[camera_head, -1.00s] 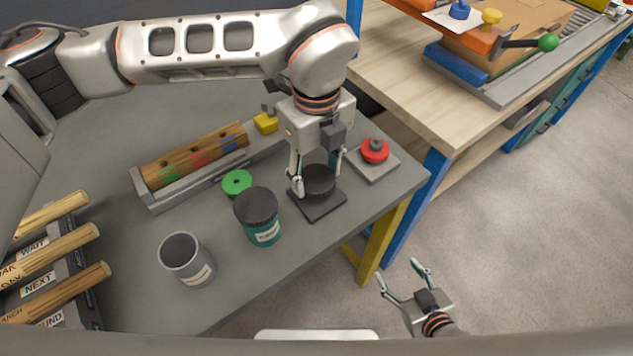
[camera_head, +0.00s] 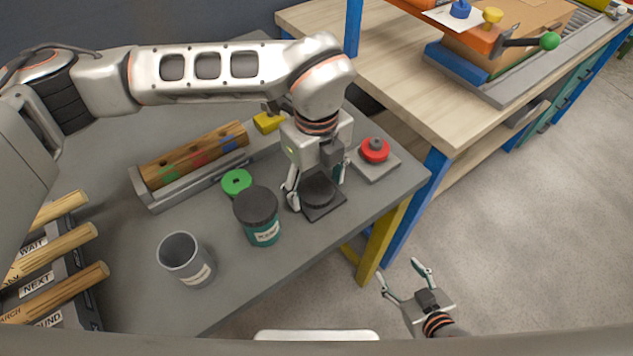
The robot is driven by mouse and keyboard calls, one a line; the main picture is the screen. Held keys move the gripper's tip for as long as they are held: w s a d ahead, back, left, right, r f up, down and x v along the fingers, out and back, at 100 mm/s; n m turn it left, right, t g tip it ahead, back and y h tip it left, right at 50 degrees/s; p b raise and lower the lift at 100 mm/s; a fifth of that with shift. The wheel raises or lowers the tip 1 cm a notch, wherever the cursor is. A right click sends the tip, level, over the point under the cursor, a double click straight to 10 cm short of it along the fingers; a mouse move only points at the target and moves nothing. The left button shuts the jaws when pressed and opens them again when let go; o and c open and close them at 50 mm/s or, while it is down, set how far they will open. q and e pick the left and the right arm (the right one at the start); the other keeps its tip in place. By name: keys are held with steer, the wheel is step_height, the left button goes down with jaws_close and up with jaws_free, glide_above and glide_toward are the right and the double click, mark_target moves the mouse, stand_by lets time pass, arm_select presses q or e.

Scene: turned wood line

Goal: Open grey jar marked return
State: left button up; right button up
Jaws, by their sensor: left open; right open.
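The grey jar (camera_head: 187,262) stands upright on the grey table at the front left. Its mouth is open, with no lid on it; its label is too small to read. A dark round lid (camera_head: 318,190) lies on a dark square pad (camera_head: 326,209) near the table's right edge. My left gripper (camera_head: 318,194) points down over this lid, open, with one finger on each side of it. A teal jar (camera_head: 263,232) with a dark lid on stands between the grey jar and the pad. My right gripper (camera_head: 401,270) is open and empty, beyond the table's edge above the floor.
A green ring (camera_head: 236,182) lies behind the teal jar. A grey trough with a wooden bar (camera_head: 195,155) and a yellow block (camera_head: 267,122) run along behind. A red knob (camera_head: 375,150) on a grey plate is right of my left gripper. Labelled wooden rods (camera_head: 55,255) lie left.

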mark_target(317, 190)
arm_select(q)
steer(key=shift+r, duration=0.1)
step_height(317, 190, up, 12)
stand_by(0.5)
